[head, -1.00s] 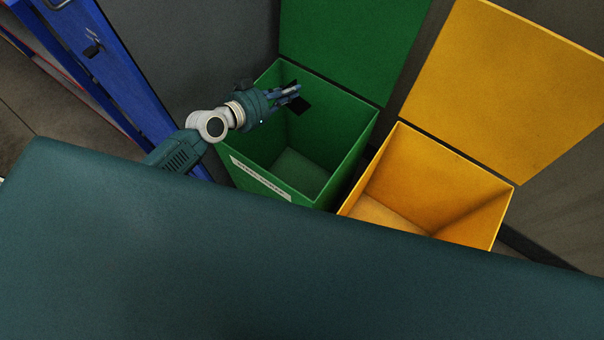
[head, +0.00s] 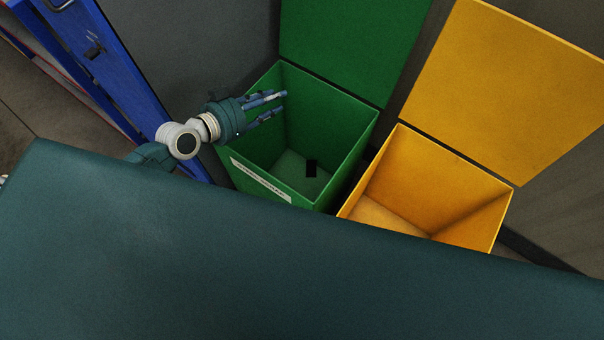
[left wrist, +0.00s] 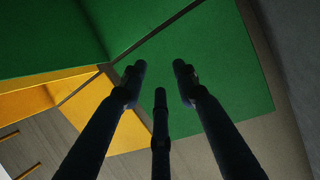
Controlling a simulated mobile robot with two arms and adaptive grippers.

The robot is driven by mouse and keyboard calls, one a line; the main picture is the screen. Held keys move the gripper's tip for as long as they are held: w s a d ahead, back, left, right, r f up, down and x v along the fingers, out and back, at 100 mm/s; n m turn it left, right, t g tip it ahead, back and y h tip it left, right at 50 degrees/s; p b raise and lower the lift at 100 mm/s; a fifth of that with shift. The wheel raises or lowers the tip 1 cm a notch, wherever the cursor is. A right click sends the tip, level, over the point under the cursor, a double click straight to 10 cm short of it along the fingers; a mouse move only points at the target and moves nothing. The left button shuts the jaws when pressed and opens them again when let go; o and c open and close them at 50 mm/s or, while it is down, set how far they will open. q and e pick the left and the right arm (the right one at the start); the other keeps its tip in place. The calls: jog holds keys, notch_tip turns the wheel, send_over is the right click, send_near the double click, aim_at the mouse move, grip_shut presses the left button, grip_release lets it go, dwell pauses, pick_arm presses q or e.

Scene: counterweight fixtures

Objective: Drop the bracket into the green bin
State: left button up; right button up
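The green bin (head: 247,167) stands open in the middle of the head view, its lid (head: 350,40) raised behind it. My right gripper is not in view.
A yellow bin (head: 450,222) with its lid raised stands close to the right of the green bin. A blue frame (head: 125,75) stands at the left. Dark grey wall lies behind. A large teal surface, likely my own body, fills the foreground.

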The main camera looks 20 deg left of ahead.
pick_arm(q)
jog(key=v, duration=0.5)
dwell(0.3)
jog(key=s+d+f+g+y, duration=0.1)
jog(key=s+d+f+g, duration=0.25)
jog(key=s, duration=0.35)
jog(key=s+d+f+g+y, duration=0.1)
jog(key=s+d+f+g, duration=0.15)
jog(key=s+d, duration=0.3)
jog(key=s+a+n+g+y, duration=0.2)
jog(key=s+a+n+y, duration=0.3)
jog(key=s, duration=0.5)
notch_tip(320, 180, down, 27)
jog(key=s+a+m+g, duration=0.1)
jog(key=s+g, duration=0.1)
jog(key=s+a+f, duration=0.3)
jog(key=s+f, duration=1.2)
jog(key=s, duration=0.2)
jog(key=shift+f+m+g+h, duration=0.3)
jog(key=shift+g, duration=0.1)
